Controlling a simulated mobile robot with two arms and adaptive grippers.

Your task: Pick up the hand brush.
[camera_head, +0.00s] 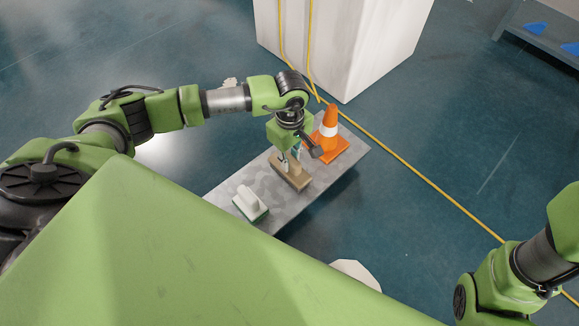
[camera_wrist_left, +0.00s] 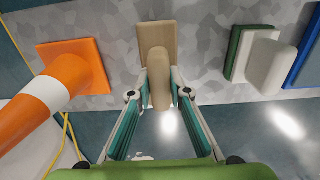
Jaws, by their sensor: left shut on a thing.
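The tan hand brush (camera_head: 292,181) is on the grey speckled bench top (camera_head: 222,192) in the head view, between an orange cone and a green-and-white block. In the left wrist view the brush (camera_wrist_left: 157,40) shows a flat tan block with a rounded handle toward me. My left gripper (camera_head: 291,160) reaches down onto it from above. In the left wrist view the two fingers (camera_wrist_left: 160,88) are on either side of the handle, shut on it. I cannot tell whether the brush is clear of the surface. My right gripper is not in view; only part of that arm shows.
The orange cone (camera_head: 329,131) stands close beside my left gripper. The green-and-white block (camera_head: 251,203) lies on the other side of the brush. A blue item (camera_wrist_left: 305,58) is at the wrist view's right edge. A white box (camera_head: 345,45) and a yellow cord (camera_head: 420,180) are behind.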

